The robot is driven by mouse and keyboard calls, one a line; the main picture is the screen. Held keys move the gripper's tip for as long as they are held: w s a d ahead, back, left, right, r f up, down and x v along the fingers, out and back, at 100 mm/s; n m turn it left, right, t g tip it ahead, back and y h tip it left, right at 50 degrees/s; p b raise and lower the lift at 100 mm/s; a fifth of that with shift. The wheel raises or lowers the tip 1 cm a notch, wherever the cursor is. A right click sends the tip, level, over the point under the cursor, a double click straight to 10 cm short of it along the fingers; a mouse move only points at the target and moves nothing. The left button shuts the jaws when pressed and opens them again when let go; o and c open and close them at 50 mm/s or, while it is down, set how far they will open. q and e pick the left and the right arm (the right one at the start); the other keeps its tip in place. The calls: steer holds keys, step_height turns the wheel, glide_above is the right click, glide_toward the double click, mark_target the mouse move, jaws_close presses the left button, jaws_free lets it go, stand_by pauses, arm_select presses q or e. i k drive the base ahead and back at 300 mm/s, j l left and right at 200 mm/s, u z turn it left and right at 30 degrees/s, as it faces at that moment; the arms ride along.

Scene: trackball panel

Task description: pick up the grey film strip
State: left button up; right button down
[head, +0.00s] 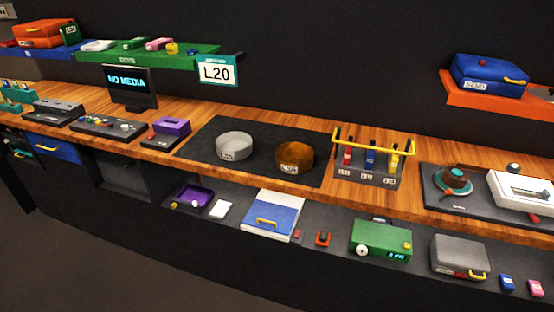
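I cannot make out a grey film strip for certain anywhere in the head view. A white box or tray (521,188) at the right end of the counter has a small greyish piece on it, too small to identify. Neither of my grippers is in view.
The wooden counter (400,195) carries a dark mat with a grey bowl (234,146) and a brown bowl (294,158), a yellow-handled rack (369,160), a monitor (130,87) and consoles. The lower shelf holds a green box (381,240) and a grey case (458,257). Wall shelves hang above.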

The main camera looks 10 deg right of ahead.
mark_target(544, 195)
steer(key=z, duration=2)
steer(key=i+j, duration=0.25)
steer(key=i+j+z, duration=0.15)
steer(key=j, duration=0.3)
steer(key=i+j, duration=0.3)
steer(key=i+j+z, duration=0.1)
steer(key=i+j, duration=0.15)
steer(key=j, duration=0.25)
